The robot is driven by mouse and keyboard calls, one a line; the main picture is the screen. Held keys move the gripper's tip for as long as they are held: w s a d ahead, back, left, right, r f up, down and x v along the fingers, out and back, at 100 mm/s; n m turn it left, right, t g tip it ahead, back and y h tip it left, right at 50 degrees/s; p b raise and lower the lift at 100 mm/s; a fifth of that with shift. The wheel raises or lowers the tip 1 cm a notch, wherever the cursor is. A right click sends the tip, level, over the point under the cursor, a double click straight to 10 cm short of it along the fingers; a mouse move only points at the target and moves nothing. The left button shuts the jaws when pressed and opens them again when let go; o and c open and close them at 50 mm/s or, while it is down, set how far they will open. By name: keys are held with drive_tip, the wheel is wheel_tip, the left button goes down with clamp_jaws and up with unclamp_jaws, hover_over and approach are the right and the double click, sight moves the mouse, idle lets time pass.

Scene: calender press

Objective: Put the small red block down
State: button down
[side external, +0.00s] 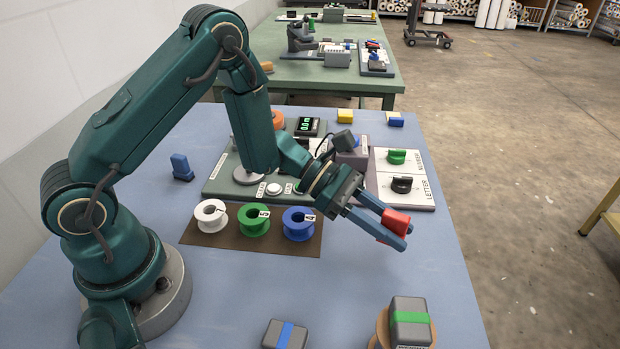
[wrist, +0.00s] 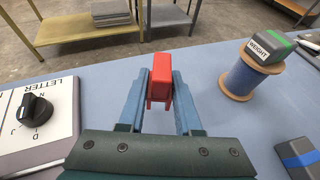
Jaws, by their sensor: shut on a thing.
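The small red block (side external: 396,222) is held between the two blue fingers of my gripper (side external: 392,231), above the blue table near its right edge in the side view. In the wrist view the red block (wrist: 160,78) sits upright between the fingertips of my gripper (wrist: 159,92), with a finger on each side. The block's far side is hidden. It appears to be clear of the tabletop, though the exact height is hard to tell.
A panel with a green knob (side external: 397,157) and a black knob (side external: 402,185) lies behind the gripper. White, green (side external: 253,220) and blue spools stand on a brown mat. A grey weight with a green band (side external: 410,320) sits on a spool in front. Blue table (side external: 370,280) between is clear.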

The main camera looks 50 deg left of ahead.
sight(386, 256)
drive_tip(key=shift+f, duration=2)
drive_tip(key=shift+f, duration=0.1)
drive_tip(key=c, duration=0.6)
unclamp_jaws()
